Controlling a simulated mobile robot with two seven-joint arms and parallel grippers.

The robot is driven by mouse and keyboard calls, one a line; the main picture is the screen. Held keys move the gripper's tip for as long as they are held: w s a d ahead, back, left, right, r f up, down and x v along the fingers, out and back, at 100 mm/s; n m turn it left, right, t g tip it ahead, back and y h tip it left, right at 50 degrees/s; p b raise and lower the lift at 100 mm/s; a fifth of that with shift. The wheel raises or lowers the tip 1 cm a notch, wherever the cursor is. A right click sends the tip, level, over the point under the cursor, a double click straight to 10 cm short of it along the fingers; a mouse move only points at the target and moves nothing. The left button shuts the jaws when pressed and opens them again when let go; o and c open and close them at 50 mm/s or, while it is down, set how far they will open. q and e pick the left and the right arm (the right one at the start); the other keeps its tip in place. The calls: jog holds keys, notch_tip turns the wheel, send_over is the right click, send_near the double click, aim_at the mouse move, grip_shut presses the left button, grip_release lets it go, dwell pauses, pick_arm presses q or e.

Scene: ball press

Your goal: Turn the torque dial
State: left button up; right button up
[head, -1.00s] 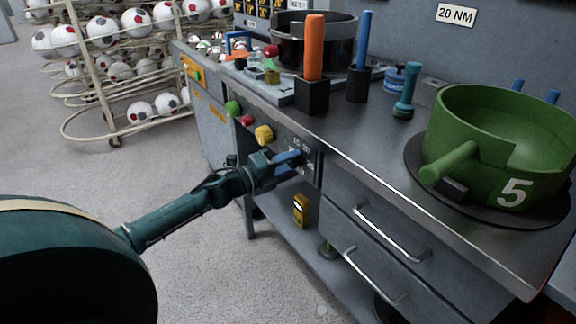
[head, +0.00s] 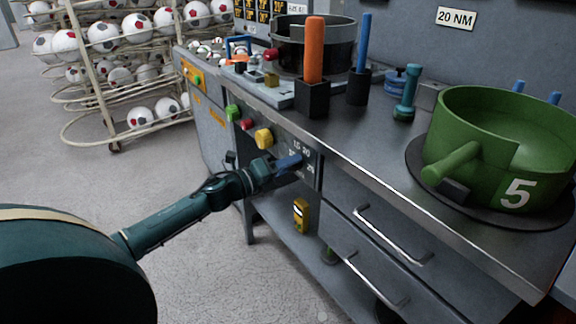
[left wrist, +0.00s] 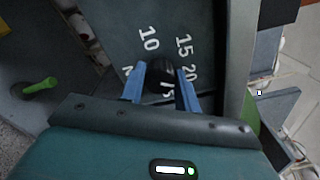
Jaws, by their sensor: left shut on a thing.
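The torque dial is a small dark knob (left wrist: 161,68) on the front panel of the bench, with white numbers 10, 15 and 20 around it in the left wrist view. My left gripper (left wrist: 163,80) has its two blue fingers on either side of the knob and is shut on it. In the head view the left gripper (head: 290,163) reaches the panel from the left, and its fingers hide most of the dial. A white sign (head: 457,18) reading "20 NM" is on the wall behind the bench. My right gripper is not in view.
Green, red and yellow buttons (head: 264,138) sit on the panel left of the dial. A green round mould (head: 490,145) marked 5 and an orange-handled tool (head: 314,60) stand on the bench. Drawer handles (head: 392,240) stick out below. A ball rack (head: 115,70) stands at the back left.

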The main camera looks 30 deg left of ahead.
pick_arm(q)
jog(key=o, duration=1)
jog(key=shift+s, duration=0.1)
jog(key=v, duration=1.3)
jog(key=shift+p, duration=0.4)
